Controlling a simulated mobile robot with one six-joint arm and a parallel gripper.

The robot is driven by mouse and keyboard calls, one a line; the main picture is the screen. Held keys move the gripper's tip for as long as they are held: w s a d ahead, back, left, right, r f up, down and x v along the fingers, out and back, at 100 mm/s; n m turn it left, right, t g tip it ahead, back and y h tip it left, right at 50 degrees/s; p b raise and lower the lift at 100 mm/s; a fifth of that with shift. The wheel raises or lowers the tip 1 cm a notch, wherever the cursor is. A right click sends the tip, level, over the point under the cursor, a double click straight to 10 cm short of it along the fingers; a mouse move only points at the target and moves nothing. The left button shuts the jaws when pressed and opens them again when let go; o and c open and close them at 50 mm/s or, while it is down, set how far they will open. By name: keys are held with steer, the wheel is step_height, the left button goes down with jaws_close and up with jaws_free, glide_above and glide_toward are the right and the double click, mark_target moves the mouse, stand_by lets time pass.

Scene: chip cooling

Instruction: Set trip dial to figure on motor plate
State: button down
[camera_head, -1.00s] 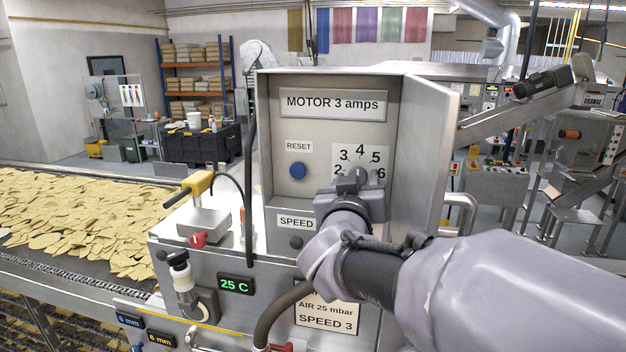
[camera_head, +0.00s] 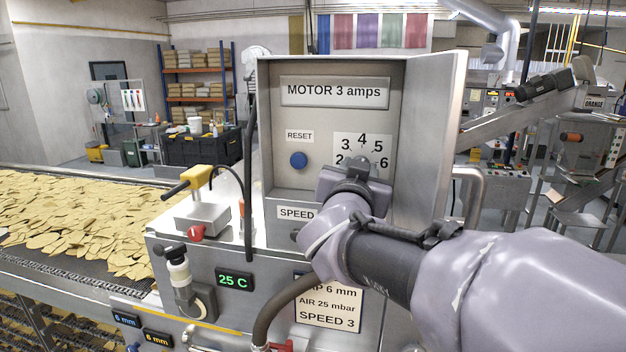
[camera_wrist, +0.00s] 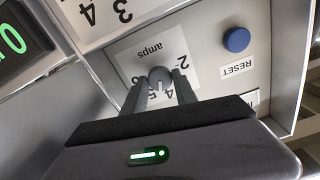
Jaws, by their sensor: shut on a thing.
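The motor plate (camera_head: 335,92) at the top of the open metal box reads "MOTOR 3 amps". Below it is the white trip dial scale (camera_head: 377,142), with figures 2 to 6 in an arc. In the wrist view the scale (camera_wrist: 176,45) appears upside down with "amps" on it. The round grey trip dial knob (camera_wrist: 160,74) is between the two fingers of my gripper (camera_wrist: 160,84), which is shut on it. A pale mark shows on the knob; I cannot tell which figure it points to. In the head view my gripper (camera_head: 358,170) covers most of the knob.
A blue RESET button (camera_head: 298,160) is left of the scale. The box's open door (camera_head: 436,130) stands close to the right of my gripper. A SPEED label (camera_head: 296,212) is below, and a card (camera_head: 330,308) reads "SPEED 3". A chip conveyor (camera_head: 70,225) runs at left.

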steer(key=shift+m+b, duration=1.25)
steer(key=shift+m, duration=0.95)
steer(key=c, duration=1)
jaws_free()
steer(key=shift+o, duration=0.2)
steer(key=b+v, duration=0.1)
steer(key=v, duration=1.6)
steer(key=shift+s, duration=0.2)
